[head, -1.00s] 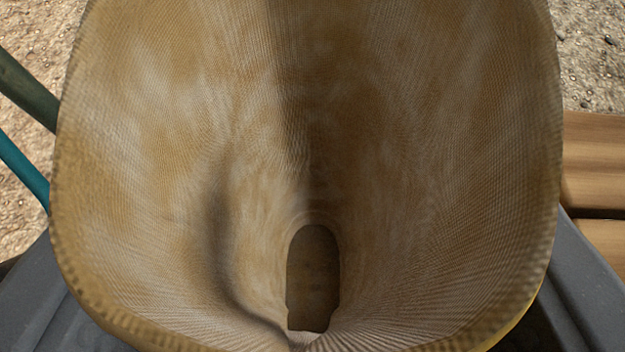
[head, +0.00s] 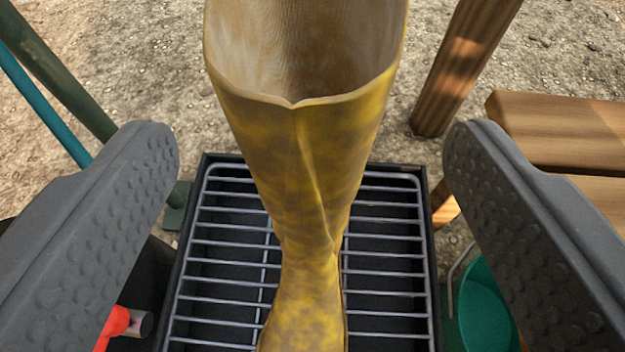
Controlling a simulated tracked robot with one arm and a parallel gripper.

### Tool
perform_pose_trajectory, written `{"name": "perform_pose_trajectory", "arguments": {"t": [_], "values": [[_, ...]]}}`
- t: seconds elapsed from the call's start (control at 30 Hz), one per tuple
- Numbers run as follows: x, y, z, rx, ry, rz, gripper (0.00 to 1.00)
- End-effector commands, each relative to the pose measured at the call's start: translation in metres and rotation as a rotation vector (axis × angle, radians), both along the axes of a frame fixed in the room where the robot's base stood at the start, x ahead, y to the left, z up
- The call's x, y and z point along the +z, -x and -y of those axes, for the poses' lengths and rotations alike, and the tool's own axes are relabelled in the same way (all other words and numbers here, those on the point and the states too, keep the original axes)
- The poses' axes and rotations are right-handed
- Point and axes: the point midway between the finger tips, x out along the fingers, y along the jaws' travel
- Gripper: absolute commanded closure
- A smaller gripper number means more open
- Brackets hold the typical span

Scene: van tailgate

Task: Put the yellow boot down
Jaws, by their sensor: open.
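The yellow boot (head: 300,190) stands upright in the middle of the head view, its wide top opening toward me and its pale lining showing. Its lower part reaches down over a metal grill rack (head: 390,219) in a dark box. The foot is cut off by the bottom of the picture, so its contact with the rack is not shown. My gripper (head: 312,150) is open, with one dark studded finger on each side of the boot. Clear gaps separate both fingers from the boot, and nothing is between them in contact.
A wooden bench (head: 560,135) and a wooden post (head: 462,70) stand at the right. A green bucket-like container (head: 486,305) is partly hidden behind the right finger. A red object (head: 115,325) shows at lower left. Green and teal poles cross the upper left. Gravel ground lies behind.

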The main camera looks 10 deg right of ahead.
Motion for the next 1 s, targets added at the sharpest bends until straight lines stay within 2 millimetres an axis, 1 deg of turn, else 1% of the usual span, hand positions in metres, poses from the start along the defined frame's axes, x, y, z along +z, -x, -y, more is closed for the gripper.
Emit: {"name": "perform_pose_trajectory", "arguments": {"t": [0.03,0.1,0.3,0.5,0.77,0.83,0.93,1.0], "values": [[0.006,0.009,-0.003,0.002,-0.001,-0.003,0.28],[0.009,0.021,-0.005,0.001,-0.002,-0.006,0.28],[0.019,0.046,-0.011,0.000,-0.001,-0.006,0.28],[0.024,0.057,-0.015,0.001,0.000,-0.002,0.28],[0.024,0.058,-0.015,0.001,-0.001,-0.001,0.28],[0.027,0.056,-0.015,0.001,-0.005,0.000,0.28],[0.040,0.045,-0.018,0.003,-0.025,0.007,0.28],[0.057,0.031,-0.022,0.009,-0.050,0.017,0.28]]}}
